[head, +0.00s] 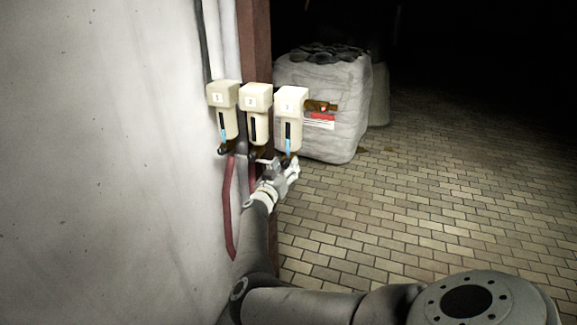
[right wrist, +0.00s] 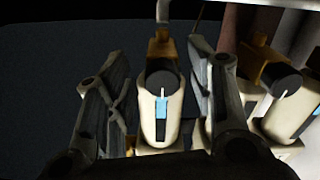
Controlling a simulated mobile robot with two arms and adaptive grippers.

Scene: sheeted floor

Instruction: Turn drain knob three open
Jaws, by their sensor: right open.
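Three cream units numbered 1 to 3 hang in a row at the wall's edge. Unit three (head: 291,105) is the rightmost, with a dark gauge slot and a blue level. Its drain knob is at its bottom, mostly hidden by my right gripper (head: 283,168) in the head view. In the right wrist view, drain knob three (right wrist: 161,80) is round and black, with a white mark lined up along the unit. My right gripper's open fingers (right wrist: 158,62) stand on either side of it, with no clear contact. My left gripper is not in view.
Unit two's knob (right wrist: 281,82) is just right of my right finger in the wrist view. Unit one (head: 223,98) and unit two (head: 256,102) stand left of unit three. A red hose (head: 228,205) hangs below. A wrapped bale (head: 345,135) stands behind. The brick floor at right is clear.

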